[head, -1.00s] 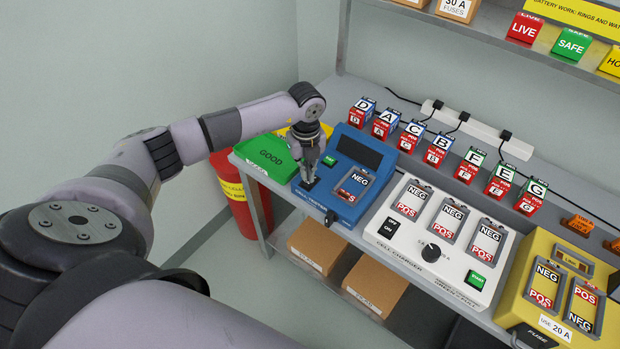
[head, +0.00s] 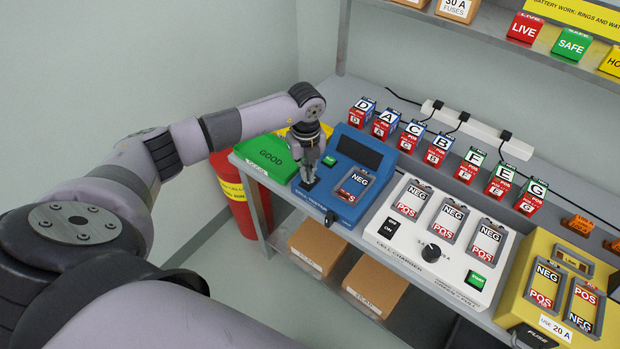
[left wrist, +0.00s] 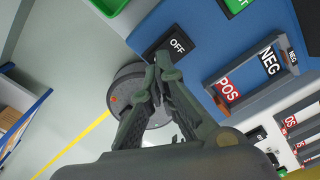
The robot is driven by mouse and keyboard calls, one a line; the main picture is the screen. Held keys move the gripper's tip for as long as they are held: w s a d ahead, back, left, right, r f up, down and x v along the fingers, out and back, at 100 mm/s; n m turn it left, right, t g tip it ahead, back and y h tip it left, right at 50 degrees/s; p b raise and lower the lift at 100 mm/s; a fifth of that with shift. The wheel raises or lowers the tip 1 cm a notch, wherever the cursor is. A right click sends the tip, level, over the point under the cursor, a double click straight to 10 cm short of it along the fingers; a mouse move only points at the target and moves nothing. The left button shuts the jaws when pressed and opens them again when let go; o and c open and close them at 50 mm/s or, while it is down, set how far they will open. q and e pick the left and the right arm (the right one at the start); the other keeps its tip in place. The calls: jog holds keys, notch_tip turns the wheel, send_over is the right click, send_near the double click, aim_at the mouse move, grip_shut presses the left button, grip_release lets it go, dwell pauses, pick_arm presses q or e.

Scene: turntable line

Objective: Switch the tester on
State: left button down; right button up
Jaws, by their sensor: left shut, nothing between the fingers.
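The blue tester (head: 330,203) stands on the bench with a dark display (head: 359,151) and a cell slot marked NEG. Its black switch (left wrist: 172,42) shows the word OFF in the left wrist view; the rest of the switch is hidden by my fingers. My left gripper (head: 308,179) is shut and empty, pointing down at the switch at the tester's left front. In the left wrist view the fingertips (left wrist: 164,66) are at the switch's near edge; I cannot tell whether they touch it. My right gripper is not in view.
A green GOOD tray (head: 267,153) is left of the tester. The white cell charger (head: 378,247) is to its right, then a yellow unit (head: 520,300). Several lettered cells (head: 437,147) stand behind. A red bin (head: 233,197) is on the floor.

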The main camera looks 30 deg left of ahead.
aim_at(307, 182)
pick_arm(q)
jog(key=shift+s+f+b, duration=0.1)
jog(key=shift+f+b, duration=0.8)
jog(key=shift+f, duration=0.35)
dwell(0.4)
jog(key=shift+r+p, duration=0.95)
jog(key=shift+r, duration=0.2)
jog(key=shift+r+p, duration=1.7)
jog(key=shift+r, duration=0.7)
